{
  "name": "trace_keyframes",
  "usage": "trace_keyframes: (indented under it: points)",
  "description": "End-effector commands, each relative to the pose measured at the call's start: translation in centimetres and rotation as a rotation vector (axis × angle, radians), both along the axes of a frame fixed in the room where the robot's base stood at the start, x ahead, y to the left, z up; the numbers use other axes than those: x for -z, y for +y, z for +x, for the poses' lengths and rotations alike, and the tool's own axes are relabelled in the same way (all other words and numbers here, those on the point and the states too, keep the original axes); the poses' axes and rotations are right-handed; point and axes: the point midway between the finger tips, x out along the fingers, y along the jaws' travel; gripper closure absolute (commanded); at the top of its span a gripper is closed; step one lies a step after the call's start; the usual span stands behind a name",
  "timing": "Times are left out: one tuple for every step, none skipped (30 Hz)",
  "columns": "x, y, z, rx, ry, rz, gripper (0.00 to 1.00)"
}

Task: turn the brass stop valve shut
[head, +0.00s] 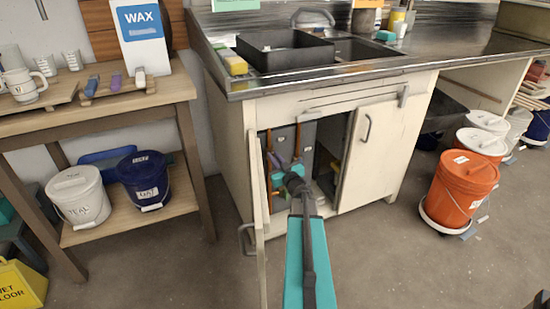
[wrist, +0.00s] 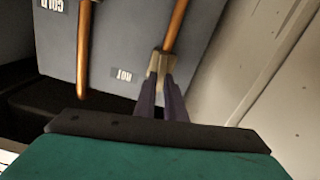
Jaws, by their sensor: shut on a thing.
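The brass stop valve (wrist: 159,62) shows in the wrist view as a small dull-brass piece on a copper pipe beside a label reading HOT, upside down in this view. My gripper (wrist: 162,82) is shut on it, with the two dark fingers close together at its near side. The fingers hide part of the valve, and I cannot tell its turn angle. In the head view my gripper (head: 296,168) reaches into the open cabinet (head: 321,105) under the sink; the valve is hidden there behind my arm.
A second copper pipe (wrist: 84,45) runs beside a COLD label. The open left cabinet door (head: 259,210) stands close beside my arm; the right door (head: 368,140) is on the other side.

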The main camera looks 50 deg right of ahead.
Motion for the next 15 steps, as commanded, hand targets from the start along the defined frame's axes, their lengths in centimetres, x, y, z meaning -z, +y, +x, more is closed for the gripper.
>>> trace_keyframes:
  points:
    - [0.05, 0.04, -0.03, 0.001, 0.013, -0.029, 1.0]
    - [0.07, 0.06, -0.02, 0.001, 0.021, -0.049, 1.0]
    - [0.1, 0.11, -0.01, 0.001, 0.033, -0.076, 1.0]
    - [0.11, 0.13, 0.0, 0.001, 0.042, -0.098, 1.0]
    - [0.13, 0.17, 0.01, 0.001, 0.051, -0.122, 1.0]
    - [0.17, 0.21, 0.02, 0.001, 0.064, -0.153, 1.0]
    - [0.19, 0.25, 0.04, 0.001, 0.074, -0.177, 1.0]
    - [0.21, 0.28, 0.05, 0.001, 0.084, -0.202, 1.0]
    - [0.25, 0.33, 0.07, 0.001, 0.097, -0.236, 1.0]
    - [0.27, 0.36, 0.08, 0.001, 0.107, -0.262, 1.0]
    - [0.3, 0.4, 0.1, 0.001, 0.118, -0.287, 1.0]
    - [0.34, 0.45, 0.11, 0.001, 0.132, -0.321, 1.0]
    - [0.36, 0.47, 0.13, 0.001, 0.142, -0.346, 1.0]
    - [0.4, 0.51, 0.14, 0.001, 0.152, -0.372, 1.0]
    - [0.44, 0.55, 0.15, 0.001, 0.167, -0.407, 1.0]
